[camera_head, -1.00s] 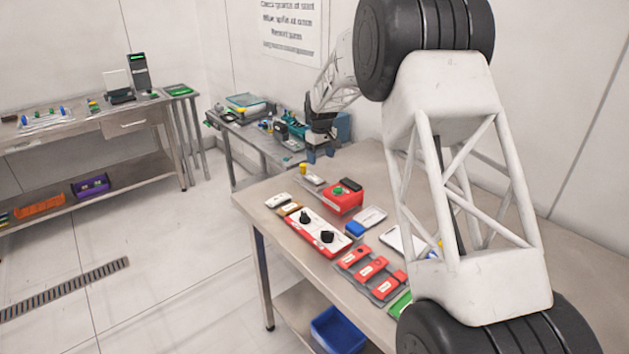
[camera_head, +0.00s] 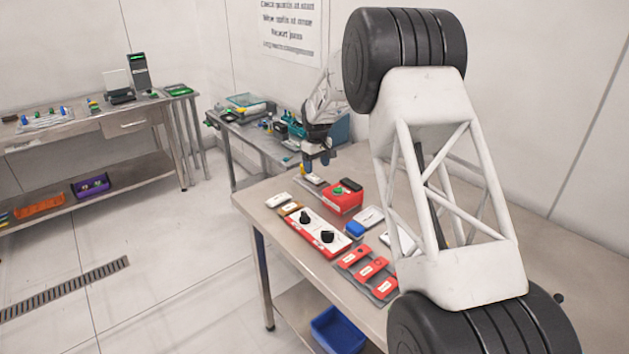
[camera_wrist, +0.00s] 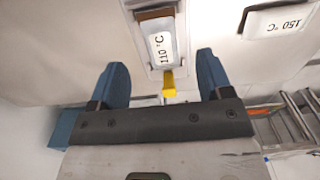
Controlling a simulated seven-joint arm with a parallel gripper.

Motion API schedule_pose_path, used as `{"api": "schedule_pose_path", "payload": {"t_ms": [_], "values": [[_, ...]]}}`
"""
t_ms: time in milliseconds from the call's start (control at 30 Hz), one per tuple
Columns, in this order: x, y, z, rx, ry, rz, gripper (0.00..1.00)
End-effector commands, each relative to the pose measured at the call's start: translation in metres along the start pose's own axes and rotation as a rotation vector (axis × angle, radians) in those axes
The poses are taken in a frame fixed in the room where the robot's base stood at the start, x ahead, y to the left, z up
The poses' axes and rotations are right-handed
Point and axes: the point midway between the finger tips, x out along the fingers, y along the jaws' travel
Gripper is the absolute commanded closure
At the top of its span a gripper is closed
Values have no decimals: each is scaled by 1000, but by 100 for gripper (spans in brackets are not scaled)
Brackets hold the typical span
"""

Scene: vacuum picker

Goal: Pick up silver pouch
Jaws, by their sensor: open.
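My gripper (camera_head: 317,161) is open and empty above the far left part of the near table. Its blue fingers also show in the wrist view (camera_wrist: 160,62), pointing at a pale, narrow item labelled 110 °C (camera_wrist: 160,46), with a brown upper end and a yellow piece at its lower end. A grey-white item labelled 150 °C (camera_wrist: 277,20) lies to its right. In the head view, a small pale item (camera_head: 314,180) lies just below the fingers, and another (camera_head: 278,200) lies near the left corner. Which one is the silver pouch, I cannot tell for certain.
A red box with a green button (camera_head: 345,198) stands close right of the fingers. A red-and-white panel with black knobs (camera_head: 318,233) and a rack of red pieces (camera_head: 368,271) lie nearer. A blue bin (camera_head: 338,330) is below. My arm hides the table's right part.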

Motion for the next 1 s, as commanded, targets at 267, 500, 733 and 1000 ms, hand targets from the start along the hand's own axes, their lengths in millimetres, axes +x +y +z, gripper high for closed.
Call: {"api": "schedule_pose_path", "payload": {"t_ms": [267,500,733,1000], "values": [[2,0,0,0,1,0,28],[9,0,0,0,0,0,28],[34,0,-1,0,-1,-1,28],[54,0,-1,0,0,0,28]]}}
